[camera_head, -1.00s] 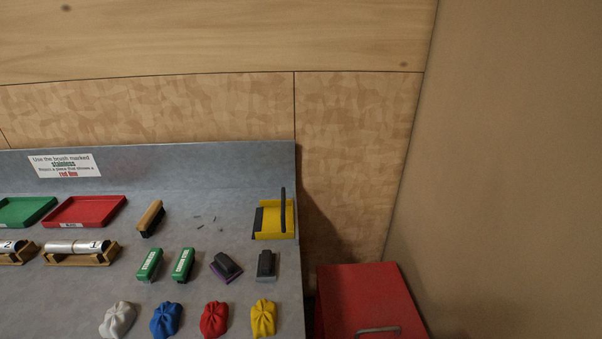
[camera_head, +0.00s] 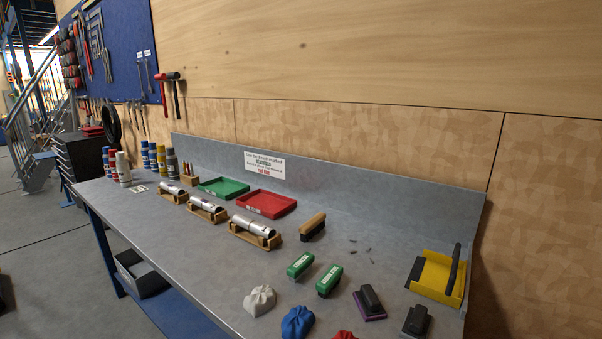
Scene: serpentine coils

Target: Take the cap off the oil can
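I cannot make out an oil can or its cap for certain in this view. Several cylindrical cans or bottles stand upright at the far left end of the grey workbench (camera_head: 180,225), among them a white one with a red label (camera_head: 123,168) and a blue one (camera_head: 153,158). They are too small to tell which, if any, is an oil can. Neither of my grippers is in view.
Silver cylinders lie in wooden cradles (camera_head: 254,236) mid-bench. Behind them are a green tray (camera_head: 223,188) and a red tray (camera_head: 267,204). The bench's front left is clear.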

